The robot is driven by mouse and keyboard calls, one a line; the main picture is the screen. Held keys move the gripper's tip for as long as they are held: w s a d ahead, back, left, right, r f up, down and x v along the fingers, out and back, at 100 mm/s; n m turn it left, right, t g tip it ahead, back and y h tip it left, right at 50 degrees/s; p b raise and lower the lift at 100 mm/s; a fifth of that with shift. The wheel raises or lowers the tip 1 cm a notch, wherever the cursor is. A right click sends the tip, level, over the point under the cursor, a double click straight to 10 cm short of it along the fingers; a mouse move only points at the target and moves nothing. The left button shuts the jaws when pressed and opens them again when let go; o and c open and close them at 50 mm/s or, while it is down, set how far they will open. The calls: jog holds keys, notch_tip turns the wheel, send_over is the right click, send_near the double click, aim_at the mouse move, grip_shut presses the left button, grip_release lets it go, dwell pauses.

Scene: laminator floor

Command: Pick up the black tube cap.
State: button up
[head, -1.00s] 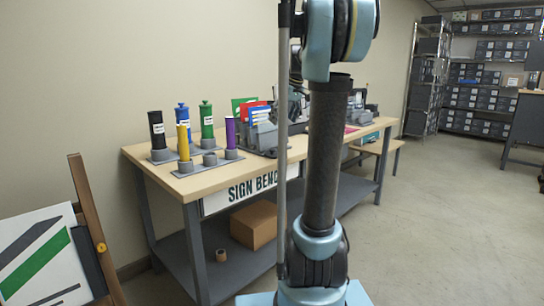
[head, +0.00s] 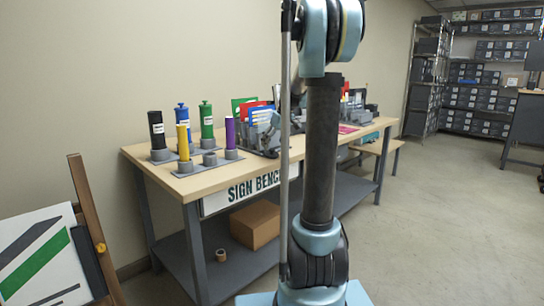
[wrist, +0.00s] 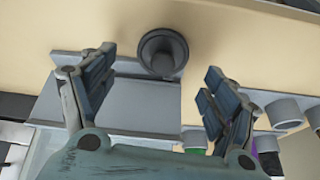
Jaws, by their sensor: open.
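The black tube cap (wrist: 163,52), a dark round disc with a raised knob, shows in the wrist view. It is on the pale wooden top, by the edge of a grey plate (wrist: 140,105). My gripper (wrist: 160,66) is open and empty, one finger to each side of the cap in the picture. I cannot tell its height above the cap. In the head view, my arm hides the cap and most of my gripper. An open-looking black tube (head: 156,132) stands in a grey holder at the left end of the sign bench (head: 205,182).
Blue (head: 182,116), green (head: 206,121), yellow (head: 183,142) and purple (head: 230,133) tubes stand near the black one. Grey cups (wrist: 285,110) sit right of my gripper in the wrist view. A grey organiser (head: 262,141) holds coloured sheets. Open floor (head: 440,220) lies right.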

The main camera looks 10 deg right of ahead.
aim_at(272, 149)
jog(key=x, duration=0.4)
jog(key=shift+w+a, duration=0.1)
jog(key=c, duration=0.9)
jog(key=shift+r, duration=0.1)
